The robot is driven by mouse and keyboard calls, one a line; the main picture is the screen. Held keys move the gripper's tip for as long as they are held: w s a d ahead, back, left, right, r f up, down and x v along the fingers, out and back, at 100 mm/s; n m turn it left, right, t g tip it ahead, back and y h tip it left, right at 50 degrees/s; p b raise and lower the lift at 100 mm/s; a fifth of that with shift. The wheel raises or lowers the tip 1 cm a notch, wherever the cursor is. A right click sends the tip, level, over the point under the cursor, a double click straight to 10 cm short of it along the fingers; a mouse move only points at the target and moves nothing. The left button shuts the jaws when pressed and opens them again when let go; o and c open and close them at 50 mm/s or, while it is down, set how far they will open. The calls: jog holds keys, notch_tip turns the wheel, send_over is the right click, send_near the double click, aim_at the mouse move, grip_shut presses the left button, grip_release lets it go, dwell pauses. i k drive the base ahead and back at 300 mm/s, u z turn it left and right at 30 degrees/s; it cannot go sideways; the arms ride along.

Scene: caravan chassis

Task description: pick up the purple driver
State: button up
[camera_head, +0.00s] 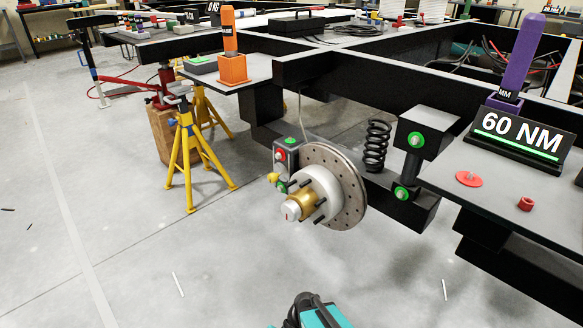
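The purple driver (523,52) stands upright at the upper right, with its lower end in a dark purple holder (505,102) on the right-hand shelf of the chassis. A black sign reading 60 NM (520,138) stands in front of the holder and hides part of it. A small dark label with light letters shows low on the driver. My gripper's fingers do not show. Only a teal and black piece, apparently of my arm, shows at the bottom edge, well below and left of the driver.
A red disc (468,179) and a red nut (525,204) lie on the right shelf. An orange driver (229,30) stands in an orange holder (233,70) on the left shelf. A brake disc (347,187) and black spring (376,146) sit between. Yellow stands (187,150) are at left.

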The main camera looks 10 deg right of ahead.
aim_at(530, 35)
jog(key=z, duration=4.65)
jog(key=i, duration=0.1)
jog(key=u, duration=3.25)
